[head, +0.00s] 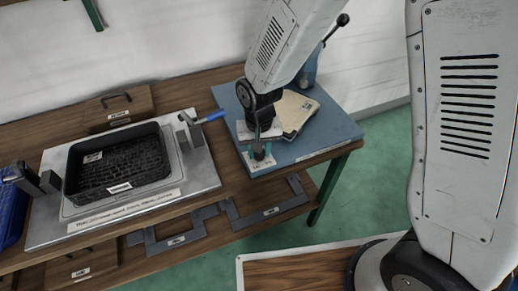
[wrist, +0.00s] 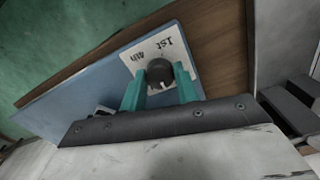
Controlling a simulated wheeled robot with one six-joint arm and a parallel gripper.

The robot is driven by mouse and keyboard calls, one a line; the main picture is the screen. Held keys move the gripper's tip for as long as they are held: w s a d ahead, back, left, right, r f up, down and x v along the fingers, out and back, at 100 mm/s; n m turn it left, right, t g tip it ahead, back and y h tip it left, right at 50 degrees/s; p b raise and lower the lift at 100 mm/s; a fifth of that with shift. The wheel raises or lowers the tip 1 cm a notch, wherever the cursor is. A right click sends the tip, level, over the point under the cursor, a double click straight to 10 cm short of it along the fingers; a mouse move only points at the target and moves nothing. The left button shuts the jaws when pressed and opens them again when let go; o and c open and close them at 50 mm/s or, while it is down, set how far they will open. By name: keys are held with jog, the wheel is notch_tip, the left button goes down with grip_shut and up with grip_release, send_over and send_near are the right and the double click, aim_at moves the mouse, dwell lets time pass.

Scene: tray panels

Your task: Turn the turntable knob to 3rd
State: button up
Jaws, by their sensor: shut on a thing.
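The turntable knob (wrist: 158,70) is a dark round knob on a white label plate (wrist: 136,66). The labels "1st" and "4th" show upside down on the plate in the wrist view; the labels nearer my gripper are hidden. A small light mark shows on the knob's side facing my gripper, but I cannot tell its exact setting. My gripper (wrist: 160,88) has its two teal fingers on either side of the knob and is shut on it. In the head view the knob (head: 260,152) sits under my gripper (head: 262,143) at the blue panel's front left corner.
Further left, a black tray (head: 118,190) lies on a metal plate (head: 205,178). Grey brackets (head: 270,213) lie on the lower shelf.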

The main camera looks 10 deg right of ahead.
jog(key=m, duration=0.6)
dwell(0.6)
jog(key=o, duration=1)
jog(key=shift+c, duration=0.2)
jog(key=shift+r, duration=0.1)
notch_tip(320, 180, up, 8)
jog(key=shift+f, duration=0.15)
